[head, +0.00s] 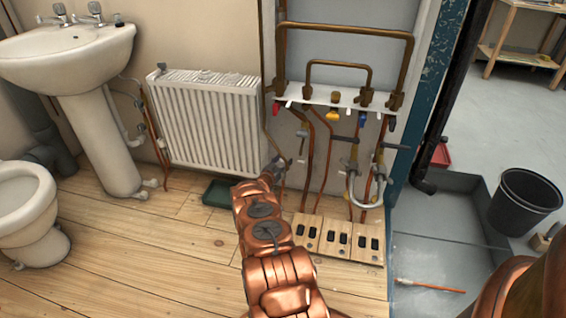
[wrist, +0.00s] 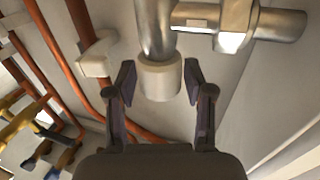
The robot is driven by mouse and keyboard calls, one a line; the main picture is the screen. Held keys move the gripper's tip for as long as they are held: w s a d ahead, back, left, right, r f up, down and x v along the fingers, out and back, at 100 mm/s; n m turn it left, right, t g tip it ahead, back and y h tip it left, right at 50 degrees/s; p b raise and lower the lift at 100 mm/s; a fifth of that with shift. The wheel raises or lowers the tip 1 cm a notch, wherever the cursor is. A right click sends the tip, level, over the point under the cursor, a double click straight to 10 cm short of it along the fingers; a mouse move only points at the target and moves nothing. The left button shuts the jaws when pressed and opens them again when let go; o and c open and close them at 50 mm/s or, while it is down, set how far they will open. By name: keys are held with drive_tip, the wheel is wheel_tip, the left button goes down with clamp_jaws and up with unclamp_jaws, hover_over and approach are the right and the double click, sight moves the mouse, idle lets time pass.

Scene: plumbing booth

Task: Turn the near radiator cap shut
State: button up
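The white radiator (head: 207,120) hangs on the wall left of the pipework. A pale round cap (wrist: 160,81) sits on a metal valve body in the wrist view, with a metal pipe fitting running off to the right. My gripper (wrist: 159,88) is open, with one finger on each side of the cap and a visible gap on both sides. In the head view my gripper (head: 273,172) is by the radiator's lower right corner. The cap there is too small or hidden behind my gripper to make out.
Copper pipes (wrist: 62,55) and a white pipe clip (wrist: 96,58) lie close left of my gripper. A dark green tray (head: 217,193) is on the floor below the radiator. Wooden boxes with dark slots (head: 337,236) stand to the right.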

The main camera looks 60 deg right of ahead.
drive_tip(key=shift+o, duration=0.5)
drive_tip(key=shift+a, duration=0.45)
drive_tip(key=a, duration=1.1)
drive_tip(key=shift+s, duration=0.45)
